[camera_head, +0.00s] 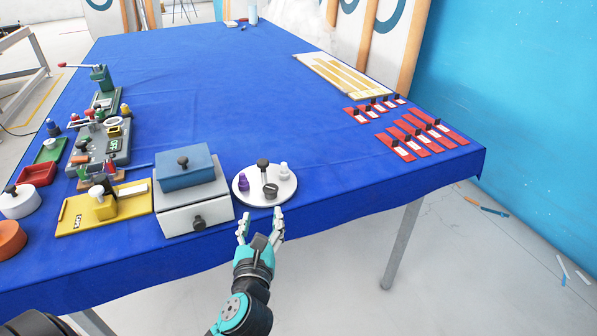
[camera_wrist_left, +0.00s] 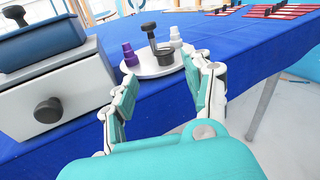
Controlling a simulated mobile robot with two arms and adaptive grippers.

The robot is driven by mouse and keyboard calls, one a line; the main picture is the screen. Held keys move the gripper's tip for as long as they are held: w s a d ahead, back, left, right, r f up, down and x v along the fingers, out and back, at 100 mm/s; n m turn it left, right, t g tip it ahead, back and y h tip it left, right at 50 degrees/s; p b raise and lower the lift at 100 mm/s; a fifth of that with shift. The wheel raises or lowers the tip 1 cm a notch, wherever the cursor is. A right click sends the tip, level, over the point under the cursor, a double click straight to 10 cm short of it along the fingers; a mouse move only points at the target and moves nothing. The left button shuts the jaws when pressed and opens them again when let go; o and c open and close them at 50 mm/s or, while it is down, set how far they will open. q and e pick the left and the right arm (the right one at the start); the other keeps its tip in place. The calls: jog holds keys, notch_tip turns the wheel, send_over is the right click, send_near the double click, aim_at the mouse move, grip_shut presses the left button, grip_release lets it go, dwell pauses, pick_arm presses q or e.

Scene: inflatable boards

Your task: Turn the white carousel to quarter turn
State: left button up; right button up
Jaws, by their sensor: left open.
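The white carousel (camera_head: 280,194) is a round white disc on the blue table near its front edge. It carries a black-knobbed post (camera_head: 262,165), a purple piece (camera_head: 243,182), a white piece (camera_head: 284,169) and a dark grey cup-like piece (camera_head: 270,190). My left gripper (camera_head: 260,224) is open and empty just in front of the disc, at the table's edge. In the left wrist view the carousel (camera_wrist_left: 150,68) shows beyond and between the open fingers (camera_wrist_left: 160,75), with no clear contact. My right gripper is not in view.
A grey drawer box (camera_head: 175,216) with a blue box (camera_head: 186,178) on top stands left of the carousel. A yellow board (camera_head: 130,194) and a white round container (camera_head: 18,207) lie farther left. Red cards (camera_head: 400,140) lie at the right. The table's middle is clear.

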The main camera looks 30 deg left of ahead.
pick_arm(q)
notch_tip(320, 180, up, 3)
jog(key=a+y, duration=0.1)
jog(key=p, duration=0.1)
send_near(262, 166)
jog(key=w+a, duration=0.1)
jog(key=w, duration=0.2)
jog(key=shift+a+m, duration=0.3)
jog(key=shift+a, duration=0.1)
jog(key=x, duration=0.7)
jog(key=shift+w, duration=0.15)
jog(key=shift+w+a+f, duration=0.1)
jog(key=shift+w+a, duration=0.05)
jog(key=shift+w, duration=0.2)
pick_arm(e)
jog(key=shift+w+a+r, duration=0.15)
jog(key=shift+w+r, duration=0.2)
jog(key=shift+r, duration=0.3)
pick_arm(q)
grip_shut()
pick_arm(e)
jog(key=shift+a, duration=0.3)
pick_arm(q)
jog(key=shift+w+f, duration=0.1)
jog(key=shift+f, duration=0.05)
